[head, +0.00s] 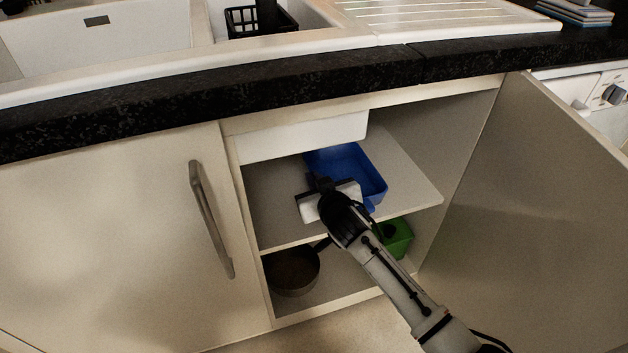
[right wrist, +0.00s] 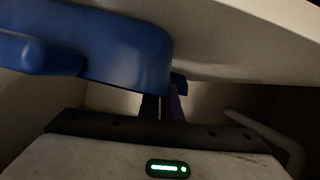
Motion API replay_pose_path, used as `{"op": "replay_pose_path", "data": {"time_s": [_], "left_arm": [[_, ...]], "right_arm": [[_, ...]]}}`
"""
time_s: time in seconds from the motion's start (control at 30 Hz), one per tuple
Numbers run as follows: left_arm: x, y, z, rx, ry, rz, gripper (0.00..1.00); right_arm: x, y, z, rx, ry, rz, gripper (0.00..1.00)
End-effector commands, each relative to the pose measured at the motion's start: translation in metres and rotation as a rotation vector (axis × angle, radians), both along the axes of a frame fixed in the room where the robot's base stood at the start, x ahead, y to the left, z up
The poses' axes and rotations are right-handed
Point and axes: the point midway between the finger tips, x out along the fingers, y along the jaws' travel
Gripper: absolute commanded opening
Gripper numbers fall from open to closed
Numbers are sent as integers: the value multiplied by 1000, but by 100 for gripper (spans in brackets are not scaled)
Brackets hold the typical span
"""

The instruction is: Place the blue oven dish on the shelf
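The blue oven dish (head: 362,172) is inside the open cupboard at the level of the upper shelf (head: 412,190). Its near handle points toward the front. My right gripper (head: 322,184) reaches in from the lower right and is at the dish's near left side. In the right wrist view, the dish (right wrist: 125,55) fills the upper left and overlaps the fingertips (right wrist: 162,104). The fingers look close together with a thin gap; whether they hold the dish's edge is hidden. Contact between dish and shelf is unclear. My left gripper is out of view.
A dark pan (head: 291,271) and a green dish (head: 397,238) are on the cupboard floor. The white sink underside (head: 305,138) hangs low above the shelf's left part. The open door (head: 540,215) stands at the right; a closed door (head: 110,240) is at the left.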

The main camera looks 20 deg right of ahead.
Motion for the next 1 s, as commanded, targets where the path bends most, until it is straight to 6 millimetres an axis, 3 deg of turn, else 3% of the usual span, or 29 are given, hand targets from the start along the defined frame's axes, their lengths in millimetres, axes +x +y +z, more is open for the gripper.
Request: {"op": "replay_pose_path", "data": {"time_s": [0.07,0.2,0.57,0.77,1.0], "left_arm": [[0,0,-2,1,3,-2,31],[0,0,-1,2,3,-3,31],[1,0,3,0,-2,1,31],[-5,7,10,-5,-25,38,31],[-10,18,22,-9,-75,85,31]], "right_arm": [[1,0,0,-2,-6,2,0],[0,0,-3,0,1,0,22],[-2,0,2,0,1,0,22],[-31,1,15,0,2,1,22],[-79,2,34,0,2,1,22]]}}
